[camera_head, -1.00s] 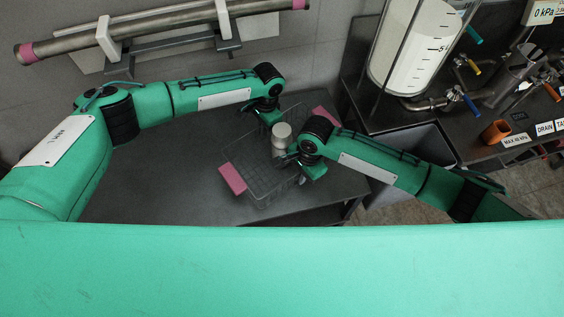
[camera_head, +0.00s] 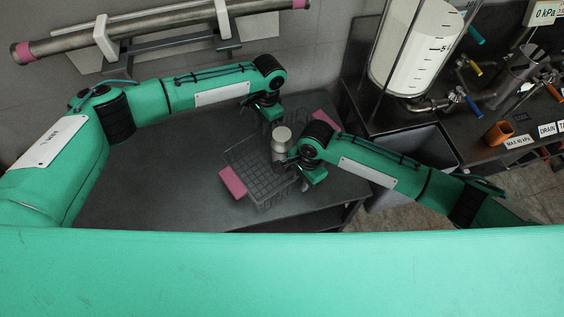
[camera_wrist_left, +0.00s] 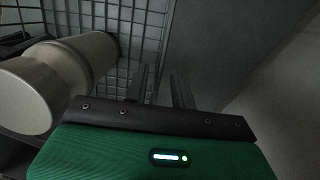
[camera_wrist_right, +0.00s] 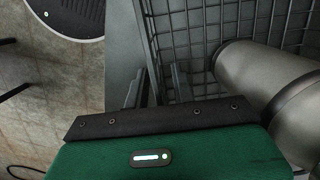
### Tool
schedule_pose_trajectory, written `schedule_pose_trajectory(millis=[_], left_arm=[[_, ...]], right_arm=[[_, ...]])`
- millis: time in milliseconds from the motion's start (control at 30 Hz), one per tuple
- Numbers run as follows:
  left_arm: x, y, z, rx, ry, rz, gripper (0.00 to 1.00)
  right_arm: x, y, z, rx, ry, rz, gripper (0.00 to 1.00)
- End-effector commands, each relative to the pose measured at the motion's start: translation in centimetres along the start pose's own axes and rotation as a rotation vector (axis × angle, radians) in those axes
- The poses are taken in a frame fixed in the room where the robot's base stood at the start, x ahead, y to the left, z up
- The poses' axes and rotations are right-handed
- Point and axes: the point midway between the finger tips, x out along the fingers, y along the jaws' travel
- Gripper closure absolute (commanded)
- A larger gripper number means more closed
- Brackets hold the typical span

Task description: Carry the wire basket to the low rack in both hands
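The wire basket (camera_head: 257,183) is a dark mesh box with a pink piece (camera_head: 233,183) at its near-left end and another (camera_head: 325,119) at its far-right end. It is over the dark table. A pale metal canister (camera_head: 281,141) stands in it. My left gripper (camera_head: 268,112) is at the basket's far long side; in the left wrist view its fingers (camera_wrist_left: 162,84) are apart beside the mesh wall. My right gripper (camera_head: 309,181) is at the near-right long side; its fingers (camera_wrist_right: 157,82) are apart, with the wall's edge between them in view. Contact with the wall cannot be told.
The dark table (camera_head: 130,190) is clear to the left. A grey bin (camera_head: 405,160) stands to the right, below a bench with a clear graduated tank (camera_head: 415,50), valves and an orange cup (camera_head: 499,133). A wall rack holds a long metal tube (camera_head: 160,22) behind.

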Motion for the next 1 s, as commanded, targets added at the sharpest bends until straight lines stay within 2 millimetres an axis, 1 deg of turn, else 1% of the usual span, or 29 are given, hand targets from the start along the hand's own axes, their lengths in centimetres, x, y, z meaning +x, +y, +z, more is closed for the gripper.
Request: schedule_pose_trajectory(millis=[33,100,300,400,567,667,1000], left_arm=[[-1.3,-0.1,-0.1,0.001,0.005,-0.001,0.75],[-2.9,-0.1,0.0,0.001,0.004,-0.001,0.75],[-6.5,-0.1,-0.1,0.001,0.002,-0.002,0.75],[-7.6,-0.1,0.0,0.000,0.001,-0.001,0.75],[-8.3,-0.1,0.0,0.000,0.001,-0.001,0.75],[-8.4,-0.1,0.0,0.000,0.000,-0.001,0.75],[-8.4,-0.1,0.0,0.000,0.001,-0.001,0.75]], right_arm=[[0.0,0.0,0.0,0.000,0.000,0.000,0.75],[0.0,0.0,0.0,0.000,0.000,-0.001,0.75],[0.0,0.0,0.0,0.000,0.000,-0.001,0.75],[0.0,0.0,0.0,0.000,0.000,-0.001,0.75],[-0.5,-0.1,0.0,0.000,0.000,-0.002,0.75],[-1.8,-0.1,0.0,0.000,0.000,-0.004,0.75],[-8.9,-0.1,0.0,-0.001,0.000,-0.004,0.75]])
